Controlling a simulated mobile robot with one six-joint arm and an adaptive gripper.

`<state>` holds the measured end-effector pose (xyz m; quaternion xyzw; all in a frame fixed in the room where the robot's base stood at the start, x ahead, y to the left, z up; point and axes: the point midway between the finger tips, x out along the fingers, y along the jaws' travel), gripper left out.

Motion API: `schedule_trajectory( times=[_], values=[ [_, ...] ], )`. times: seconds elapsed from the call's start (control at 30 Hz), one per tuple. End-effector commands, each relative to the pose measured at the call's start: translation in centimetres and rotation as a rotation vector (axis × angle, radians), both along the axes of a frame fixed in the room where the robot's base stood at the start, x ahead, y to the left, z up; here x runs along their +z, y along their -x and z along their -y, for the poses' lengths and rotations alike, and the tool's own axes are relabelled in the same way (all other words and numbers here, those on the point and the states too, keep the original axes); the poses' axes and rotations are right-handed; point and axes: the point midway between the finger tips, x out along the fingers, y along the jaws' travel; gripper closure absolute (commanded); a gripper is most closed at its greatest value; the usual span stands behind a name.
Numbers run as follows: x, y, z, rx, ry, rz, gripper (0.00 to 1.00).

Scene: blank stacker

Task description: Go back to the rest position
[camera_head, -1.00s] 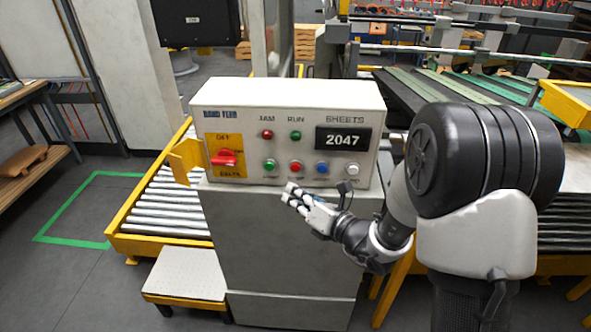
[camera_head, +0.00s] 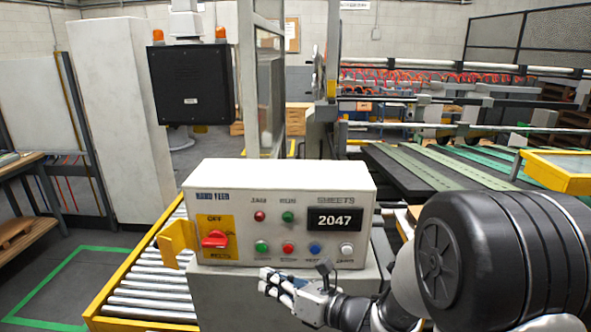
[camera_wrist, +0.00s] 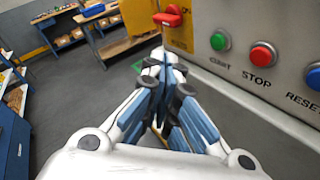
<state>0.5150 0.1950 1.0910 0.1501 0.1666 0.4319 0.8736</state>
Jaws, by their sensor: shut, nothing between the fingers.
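My gripper (camera_head: 268,282) is just below and in front of the control box's button row in the head view, at the left end of my arm. In the wrist view my gripper (camera_wrist: 165,62) has its fingertips together with nothing between them.
The box stands on a grey pedestal (camera_head: 230,300). A roller conveyor (camera_head: 150,280) with yellow rails is to its left, and a dark belt table (camera_head: 420,175) is behind on the right. A black monitor (camera_head: 192,85) hangs behind. Floor (camera_head: 90,240) is open at left.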

Motion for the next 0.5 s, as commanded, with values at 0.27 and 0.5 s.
schedule_trajectory(
  times=[0.27, 0.5],
  values=[
    [4.9, 14.9, -2.1, 0.613, 0.533, 0.529, 1.00],
    [3.3, 24.0, 4.5, 1.118, 1.082, 0.972, 1.00]
  ],
)
